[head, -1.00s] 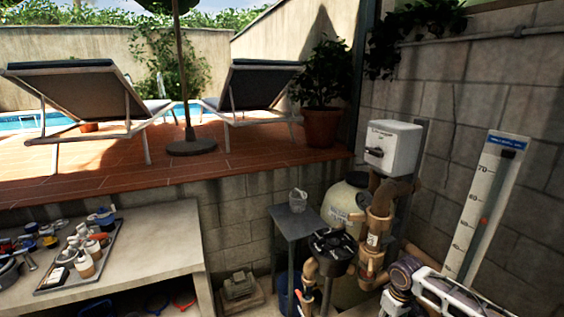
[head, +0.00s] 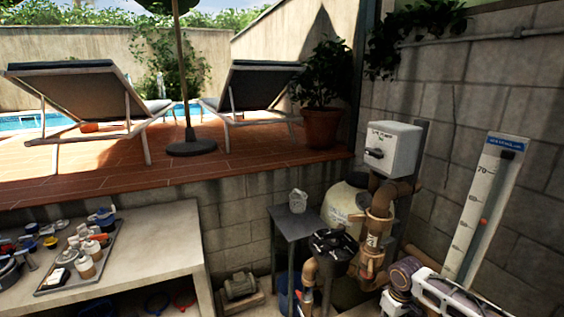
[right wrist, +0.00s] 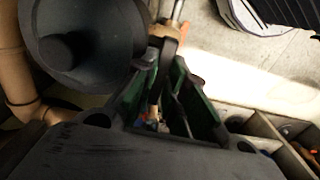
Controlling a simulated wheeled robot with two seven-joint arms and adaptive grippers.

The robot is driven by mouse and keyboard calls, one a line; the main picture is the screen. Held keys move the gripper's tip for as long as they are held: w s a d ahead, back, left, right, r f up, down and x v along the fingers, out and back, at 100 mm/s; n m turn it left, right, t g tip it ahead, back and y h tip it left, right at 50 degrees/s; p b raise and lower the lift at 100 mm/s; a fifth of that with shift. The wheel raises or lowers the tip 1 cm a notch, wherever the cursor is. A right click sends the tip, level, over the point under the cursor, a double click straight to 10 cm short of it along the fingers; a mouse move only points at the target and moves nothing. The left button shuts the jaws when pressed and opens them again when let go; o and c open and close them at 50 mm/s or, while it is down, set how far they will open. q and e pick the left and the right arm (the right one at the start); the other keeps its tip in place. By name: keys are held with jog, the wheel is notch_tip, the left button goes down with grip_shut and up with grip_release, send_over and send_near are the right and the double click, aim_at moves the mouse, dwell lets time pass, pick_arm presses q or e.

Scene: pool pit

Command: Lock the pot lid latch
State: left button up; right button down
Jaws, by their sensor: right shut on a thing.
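The pump pot with its black lid (head: 333,244) stands beside the brown pipework at the lower middle of the head view. The latch is too small and dark to make out there. In the right wrist view my right gripper (right wrist: 172,55) has dark fingers with green inner faces. They come together at the tips on a small dark piece, which seems to be the latch, though shadow hides its shape. A large round black part (right wrist: 82,40) fills the upper left of that view, beside the fingers. My left gripper is in neither view.
A white control box (head: 392,147) and brown pipes (head: 378,217) stand just right of the pot. A small grey table (head: 293,222) is to its left. A bench (head: 150,255) carries a tray of bottles. A compartmented box (right wrist: 268,132) shows in the wrist view.

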jog(key=shift+r+m+p, duration=0.1)
jog(key=shift+m+p, duration=1.1)
jog(key=shift+p, duration=0.25)
jog(key=shift+m+p, duration=0.5)
jog(key=shift+m, duration=0.9)
jog(key=m, duration=0.6)
jog(key=shift+m, duration=3.5)
jog(key=c, duration=1.4)
grip_release()
jog(key=shift+o, duration=0.2)
